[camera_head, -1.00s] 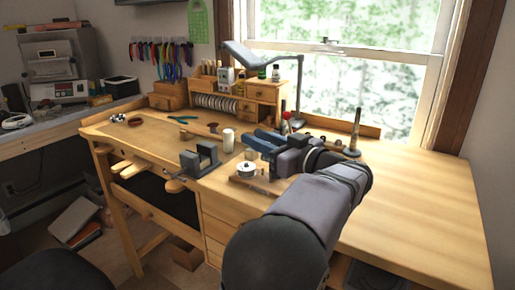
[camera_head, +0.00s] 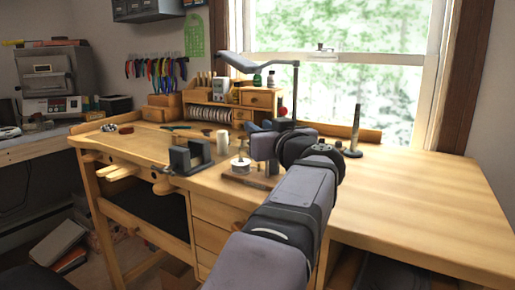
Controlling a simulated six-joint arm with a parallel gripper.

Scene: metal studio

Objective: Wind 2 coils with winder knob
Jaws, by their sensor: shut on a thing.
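The winder stands on the front of the bench as a pale round drum (camera_head: 241,164) with a thin upright post, on a flat wooden base (camera_head: 247,181). My gripper (camera_head: 262,147) reaches in from the right, directly beside the drum. It is shut, apparently on the winder knob, but my own wrist covers the fingertips and the knob, so the contact is not clear. I cannot make out wire or count coils on the drum at this size.
Dark upright blocks (camera_head: 186,158) and a white cylinder (camera_head: 222,144) stand left of the winder. A wooden organiser (camera_head: 258,98) and lamp (camera_head: 295,95) stand behind. A tapered dark post (camera_head: 355,130) stands back right. The right bench top (camera_head: 410,195) is clear.

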